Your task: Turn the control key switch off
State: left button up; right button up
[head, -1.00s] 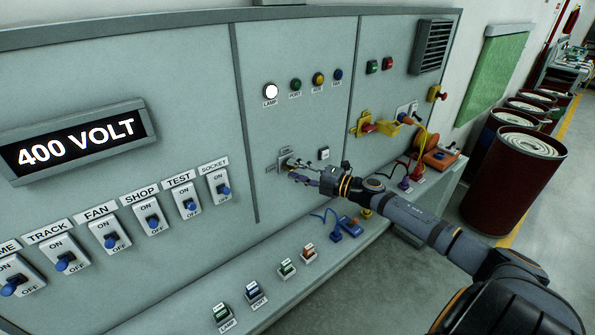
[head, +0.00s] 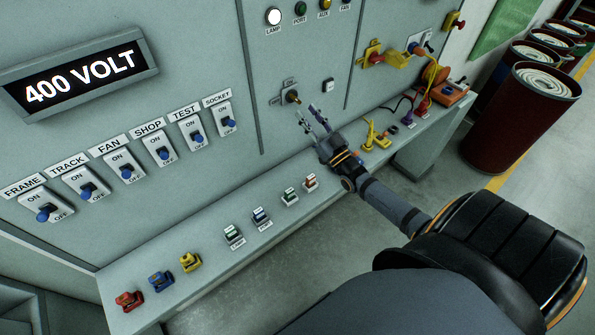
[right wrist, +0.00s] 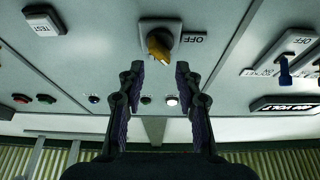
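The control key switch (head: 292,97) is on the grey panel below the row of lamps, a small plate with a brass-yellow key. In the right wrist view, which is upside down, the yellow key (right wrist: 159,45) sticks out of its plate, with an OFF label to the right. I cannot tell for sure which position the key is in. My right gripper (head: 307,114) is open and empty, just right of and below the key, apart from it. Its two fingers (right wrist: 158,78) stand either side below the key in the wrist view. My left gripper is out of view.
A white lamp (head: 273,17) is lit above the switch. The display (head: 80,78) reads 400 VOLT. Toggle switches (head: 163,152) line the panel at left. A ledge (head: 215,262) with plugs and sockets runs below. A dark red barrel (head: 520,120) stands at right.

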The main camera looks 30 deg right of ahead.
jog(key=v, duration=0.6)
jog(key=s+a+f+g, duration=0.1)
jog(key=a+f+g, duration=0.2)
jog(key=a+f, duration=0.1)
jog(key=a+f+g, duration=0.4)
jog(key=s+a+f+n+g, duration=0.1)
jog(key=a+f+g, duration=0.2)
jog(key=a+f, duration=0.1)
jog(key=shift+s+a+f+b, duration=0.35)
jog(key=shift+a+f, duration=0.05)
jog(key=shift+f, duration=0.2)
jog(key=s+f+g, duration=0.1)
jog(key=s+g, duration=0.1)
jog(key=s, duration=0.1)
jog(key=s+a+f+g, duration=0.1)
jog(key=shift+s+f+g+h, duration=0.3)
jog(key=shift+s+g+h, duration=0.1)
jog(key=shift+s+f+g, duration=0.25)
jog(key=shift+s+g, duration=0.05)
jog(key=shift+s, duration=0.25)
